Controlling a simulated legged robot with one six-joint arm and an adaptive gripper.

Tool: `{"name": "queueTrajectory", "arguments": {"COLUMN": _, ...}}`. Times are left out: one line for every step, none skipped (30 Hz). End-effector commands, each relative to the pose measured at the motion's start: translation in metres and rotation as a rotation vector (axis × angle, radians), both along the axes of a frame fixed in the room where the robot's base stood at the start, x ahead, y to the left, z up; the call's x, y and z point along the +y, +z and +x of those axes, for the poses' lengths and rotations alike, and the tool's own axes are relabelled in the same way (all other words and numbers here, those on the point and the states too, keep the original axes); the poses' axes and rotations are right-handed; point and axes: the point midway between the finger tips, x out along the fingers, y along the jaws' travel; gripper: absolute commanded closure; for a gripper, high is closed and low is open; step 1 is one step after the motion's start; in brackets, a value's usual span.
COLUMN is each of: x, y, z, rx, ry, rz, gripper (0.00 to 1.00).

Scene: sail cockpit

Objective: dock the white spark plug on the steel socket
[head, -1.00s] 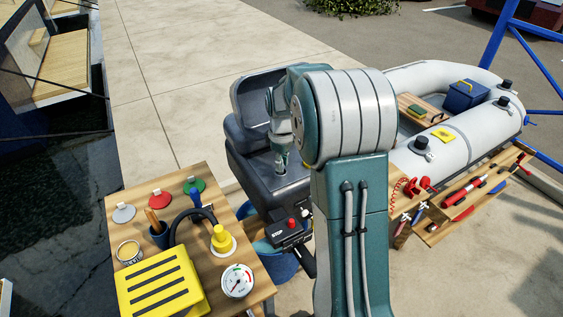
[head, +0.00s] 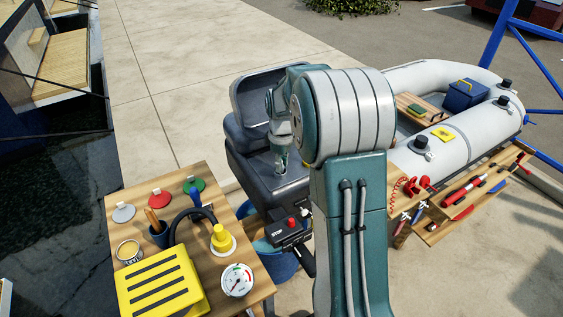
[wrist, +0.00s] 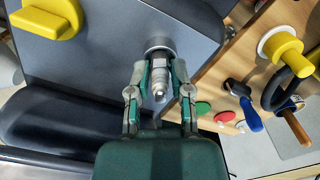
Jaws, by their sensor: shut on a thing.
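The white spark plug (wrist: 160,82) is between the two fingers of my gripper (wrist: 159,78) in the wrist view, with metal parts and a pale body. The steel socket (wrist: 157,42) is a round ring on the dark grey surface just beyond the plug. The plug lines up with the socket and appears to meet it, but I cannot tell how deep it sits. In the head view my gripper (head: 282,163) is low over the dark grey outboard housing, where the plug and socket are too small to make out.
The dark grey outboard housing (head: 247,185) stands beside a wooden table (head: 215,185) holding a yellow box (head: 155,285), a gauge (head: 237,281), a yellow plug and colored discs. A stop-button box (head: 290,232) is close by. A grey inflatable boat (head: 420,80) lies at right.

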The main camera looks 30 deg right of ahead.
Motion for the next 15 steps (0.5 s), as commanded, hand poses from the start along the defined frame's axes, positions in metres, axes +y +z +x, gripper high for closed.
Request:
{"name": "queueTrajectory", "arguments": {"x": 0.0, "y": -0.001, "z": -0.0001, "rx": 0.0, "ry": 0.0, "rz": 0.0, "gripper": 1.0}}
{"name": "queueTrajectory", "arguments": {"x": 0.0, "y": -0.0015, "z": -0.0001, "rx": 0.0, "ry": 0.0, "rz": 0.0, "gripper": 1.0}}
{"name": "queueTrajectory", "arguments": {"x": 0.0, "y": -0.0022, "z": -0.0001, "rx": 0.0, "ry": 0.0, "rz": 0.0, "gripper": 1.0}}
{"name": "queueTrajectory", "arguments": {"x": 0.0, "y": -0.0027, "z": -0.0001, "rx": 0.0, "ry": 0.0, "rz": 0.0, "gripper": 1.0}}
{"name": "queueTrajectory", "arguments": {"x": 0.0, "y": -0.0032, "z": -0.0001, "rx": 0.0, "ry": 0.0, "rz": 0.0, "gripper": 1.0}}
{"name": "queueTrajectory", "arguments": {"x": 0.0, "y": -0.0038, "z": -0.0001, "rx": 0.0, "ry": 0.0, "rz": 0.0, "gripper": 1.0}}
{"name": "queueTrajectory", "arguments": {"x": 0.0, "y": -0.0043, "z": -0.0001, "rx": 0.0, "ry": 0.0, "rz": 0.0, "gripper": 1.0}}
{"name": "queueTrajectory", "arguments": {"x": 0.0, "y": -0.0049, "z": 0.0, "rx": 0.0, "ry": 0.0, "rz": 0.0, "gripper": 1.0}}
{"name": "queueTrajectory", "arguments": {"x": 0.0, "y": -0.0055, "z": 0.0, "rx": 0.0, "ry": 0.0, "rz": 0.0, "gripper": 1.0}}
{"name": "queueTrajectory", "arguments": {"x": -0.0001, "y": -0.0052, "z": 0.0, "rx": 0.0, "ry": 0.0, "rz": 0.0, "gripper": 0.59}}
{"name": "queueTrajectory", "arguments": {"x": 0.0, "y": -0.0051, "z": 0.0001, "rx": 0.0, "ry": 0.0, "rz": 0.0, "gripper": 0.58}}
{"name": "queueTrajectory", "arguments": {"x": 0.0, "y": -0.0051, "z": 0.0001, "rx": 0.0, "ry": 0.0, "rz": 0.0, "gripper": 0.58}}
{"name": "queueTrajectory", "arguments": {"x": 0.0, "y": -0.0051, "z": 0.0001, "rx": 0.0, "ry": 0.0, "rz": 0.0, "gripper": 0.58}}
{"name": "queueTrajectory", "arguments": {"x": 0.0, "y": -0.0051, "z": 0.0001, "rx": 0.0, "ry": 0.0, "rz": 0.0, "gripper": 0.58}}
{"name": "queueTrajectory", "arguments": {"x": 0.0, "y": -0.0051, "z": 0.0001, "rx": 0.0, "ry": 0.0, "rz": 0.0, "gripper": 0.58}}
